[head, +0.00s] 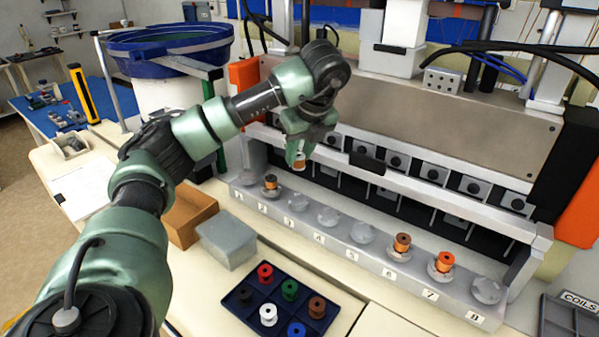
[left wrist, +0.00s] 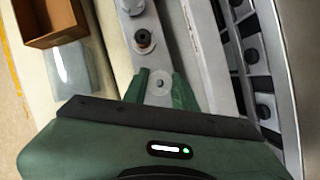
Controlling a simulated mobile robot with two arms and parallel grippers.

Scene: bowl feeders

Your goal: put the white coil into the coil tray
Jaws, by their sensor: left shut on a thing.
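My left gripper (head: 299,156) is shut on the white coil (head: 299,162), which has pale flanges and a copper winding, above the row of numbered seats. In the left wrist view the coil's round pale top (left wrist: 159,84) shows between the two green fingers. The coil tray (head: 566,318), grey and marked COILS, is at the lower right edge, partly cut off, far from the gripper. Its visible compartments look empty. My right gripper is not in view.
A dark blue tray (head: 333,313) of coloured spools, a grey block (head: 227,243) and a brown box (head: 186,224) stand in front. The machine rises behind.

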